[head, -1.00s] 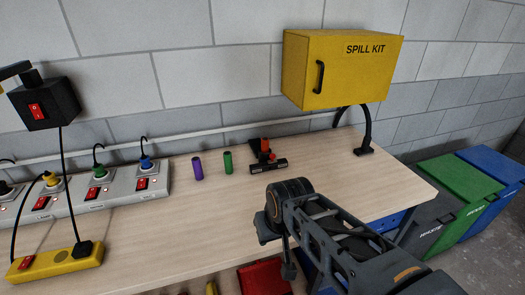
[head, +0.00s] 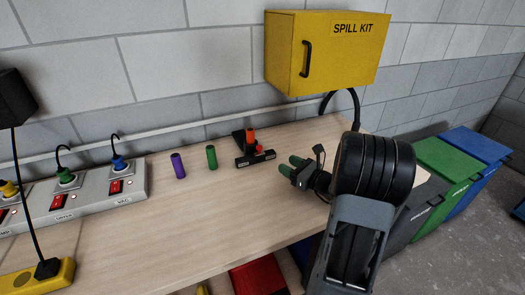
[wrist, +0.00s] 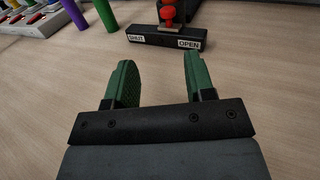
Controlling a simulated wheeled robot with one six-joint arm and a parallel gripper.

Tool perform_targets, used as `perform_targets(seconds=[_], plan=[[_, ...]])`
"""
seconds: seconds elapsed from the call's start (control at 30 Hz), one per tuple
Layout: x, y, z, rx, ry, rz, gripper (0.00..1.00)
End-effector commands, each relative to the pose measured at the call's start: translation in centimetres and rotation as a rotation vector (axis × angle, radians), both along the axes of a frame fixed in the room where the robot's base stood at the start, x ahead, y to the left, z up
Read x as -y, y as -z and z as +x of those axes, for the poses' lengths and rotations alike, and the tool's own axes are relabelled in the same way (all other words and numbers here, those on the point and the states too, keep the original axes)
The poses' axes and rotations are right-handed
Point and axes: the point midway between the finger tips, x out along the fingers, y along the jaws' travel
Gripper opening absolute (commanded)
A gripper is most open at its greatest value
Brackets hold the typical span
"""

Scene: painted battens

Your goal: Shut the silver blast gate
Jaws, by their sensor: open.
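I see no clearly silver part. My gripper (head: 291,167) has green fingers and is just right of the unit in the head view. In the wrist view my gripper (wrist: 158,63) is open and empty, short of the bar.
A purple cylinder (head: 178,166) and a green cylinder (head: 211,157) stand left of the unit. A switched socket strip (head: 95,199) lies further left. A yellow spill kit box (head: 340,60) hangs above the bench.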

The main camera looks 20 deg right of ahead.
Motion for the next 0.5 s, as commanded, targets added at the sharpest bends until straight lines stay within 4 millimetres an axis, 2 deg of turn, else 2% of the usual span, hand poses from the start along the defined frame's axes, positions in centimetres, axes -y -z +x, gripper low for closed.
perform_targets(seconds=[0.07, 0.17, 0.5], plan=[[0.5, 0.2, 0.6, 0.004, 0.024, 0.022, 0.49], [0.2, 0.1, 1.8, 0.007, 0.031, 0.029, 0.49], [-2.4, 0.0, 7.8, 0.007, 0.029, 0.027, 0.49]])
